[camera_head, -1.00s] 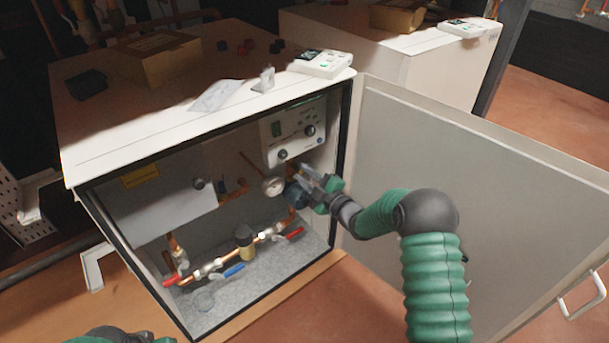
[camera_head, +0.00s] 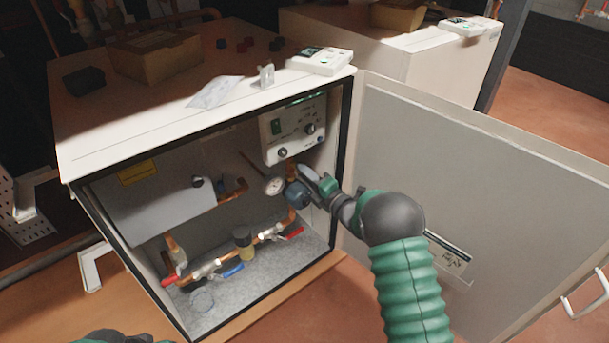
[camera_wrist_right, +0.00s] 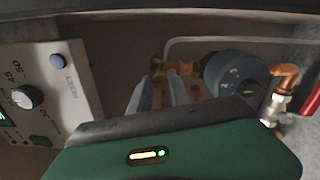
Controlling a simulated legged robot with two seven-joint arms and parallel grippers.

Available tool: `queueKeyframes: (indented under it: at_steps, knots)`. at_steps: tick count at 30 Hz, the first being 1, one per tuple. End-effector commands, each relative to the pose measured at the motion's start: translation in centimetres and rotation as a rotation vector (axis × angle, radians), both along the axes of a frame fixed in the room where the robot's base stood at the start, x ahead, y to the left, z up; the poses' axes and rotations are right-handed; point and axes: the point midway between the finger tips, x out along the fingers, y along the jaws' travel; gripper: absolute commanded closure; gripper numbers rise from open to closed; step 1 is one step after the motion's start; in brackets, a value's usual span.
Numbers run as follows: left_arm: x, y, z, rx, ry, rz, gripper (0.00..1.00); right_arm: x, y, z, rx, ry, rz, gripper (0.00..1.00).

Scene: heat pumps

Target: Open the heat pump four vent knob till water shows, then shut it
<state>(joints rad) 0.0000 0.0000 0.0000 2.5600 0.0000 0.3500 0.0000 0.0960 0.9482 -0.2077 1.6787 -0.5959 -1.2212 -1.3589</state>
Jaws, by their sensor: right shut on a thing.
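The open heat pump cabinet (camera_head: 110,157) shows copper pipes, valves and a round gauge (camera_head: 274,186). My right gripper (camera_head: 300,174) is inside at its right side, beside the blue-grey round pump dial (camera_head: 298,193). In the right wrist view my gripper's fingers (camera_wrist_right: 168,92) are shut at a small brass-coloured vent knob (camera_wrist_right: 158,66) on the copper pipe, mostly hidden by the fingers. The numbered dial (camera_wrist_right: 236,80) is just right of them, apart. No water is visible. Of my left arm only a green and dark part shows at the bottom edge; its fingers are out of view.
The control panel (camera_head: 293,130) is above my right gripper. The open door (camera_head: 450,160) is to the right of my arm. Red-handled (camera_head: 292,234) and blue-handled (camera_head: 233,271) valves are low inside. A cardboard box (camera_head: 155,56) stands on top.

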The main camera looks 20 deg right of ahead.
Motion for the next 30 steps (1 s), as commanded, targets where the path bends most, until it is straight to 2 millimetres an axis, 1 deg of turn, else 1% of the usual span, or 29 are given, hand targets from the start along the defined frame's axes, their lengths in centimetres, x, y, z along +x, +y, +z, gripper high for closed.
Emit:
queueKeyframes:
  at_steps: [1, 8, 19, 20, 24, 30]
  knots:
    - [0.00, 0.00, -0.11, 0.000, 0.000, 0.000, 1.00, -0.19, 0.27, -0.64, -0.013, 0.007, 0.006, 1.00]
    - [0.00, 0.00, -0.17, 0.000, 0.000, 0.000, 1.00, -0.22, 0.34, -0.70, -0.046, -0.003, 0.007, 1.00]
    - [0.00, 0.00, -0.18, 0.000, 0.000, 0.000, 1.00, -0.24, 0.38, -0.81, -0.047, -0.001, 0.008, 1.00]
    - [0.00, 0.00, -0.18, 0.000, 0.000, 0.000, 1.00, -0.24, 0.38, -0.82, -0.048, -0.001, 0.009, 0.74]
    - [0.00, 0.00, -0.17, 0.000, 0.000, 0.000, 1.00, -0.19, 0.29, -0.63, -0.047, -0.005, 0.007, 0.56]
    - [0.00, 0.00, -0.16, 0.000, 0.000, 0.000, 1.00, -0.12, 0.17, -0.35, -0.048, -0.010, 0.003, 0.56]
